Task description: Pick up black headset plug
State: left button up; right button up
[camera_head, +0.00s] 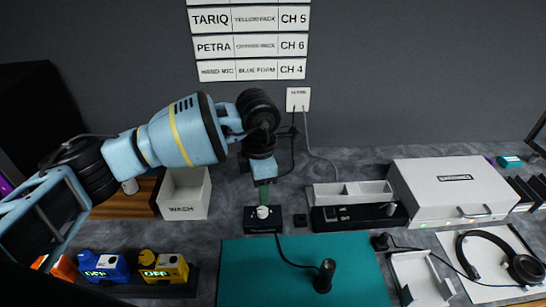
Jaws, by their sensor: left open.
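A black headset (500,257) lies on a white board at the right. Its thin black cable runs left to a small black piece (380,242), which looks like its plug, at the right rear corner of the teal mat. My left gripper (263,198) points down, open, above a small black block with a white knob (262,212) behind the mat. It is well left of the plug. Its fingers overlap the block in the view, so I cannot tell whether they touch it. My right gripper is not in view.
The teal mat (245,275) carries a black microphone-like piece (325,276). A white tray (352,194), a white case (450,190) and a white holder (418,276) stand to the right. A white "WASH" bin (184,195) and coloured packs (163,269) are at the left.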

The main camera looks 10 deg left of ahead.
aim_at(383, 238)
jog(key=k, duration=1)
